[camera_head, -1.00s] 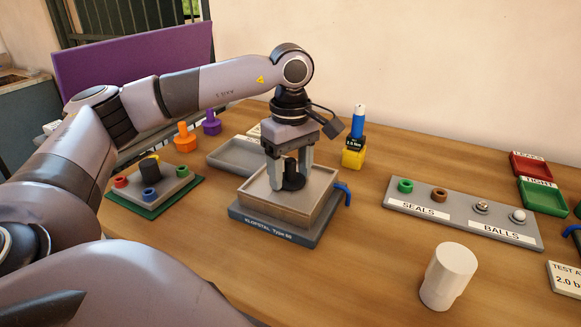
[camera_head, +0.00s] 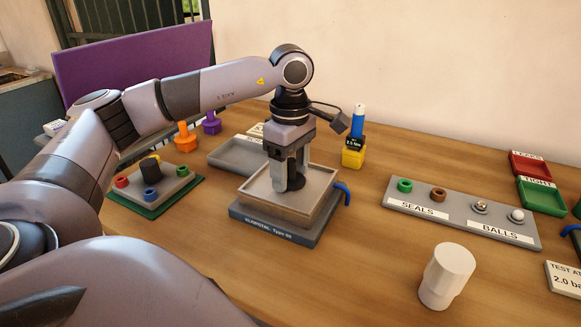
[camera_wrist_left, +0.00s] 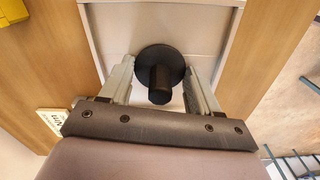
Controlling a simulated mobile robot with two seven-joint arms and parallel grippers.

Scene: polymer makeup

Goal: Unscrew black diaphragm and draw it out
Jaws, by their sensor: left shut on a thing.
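The black diaphragm (camera_head: 297,184) is in the middle of the tray-like housing (camera_head: 262,212) marked "KLOPSTAL". My left gripper (camera_head: 288,178) points straight down over it and is shut on it. In the left wrist view the diaphragm (camera_wrist_left: 159,62) shows as a round black disc with a thick stem between the two fingers. The disc's underside and how it sits in the housing are hidden. My right gripper is not in view.
A grey tray (camera_head: 224,158) lies behind the housing. A block with coloured rings (camera_head: 168,186) is at left, a seals and balls rack (camera_head: 455,224) at right. A white cylinder (camera_head: 446,276) stands front right. A blue lever (camera_head: 343,190) sticks out beside the housing.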

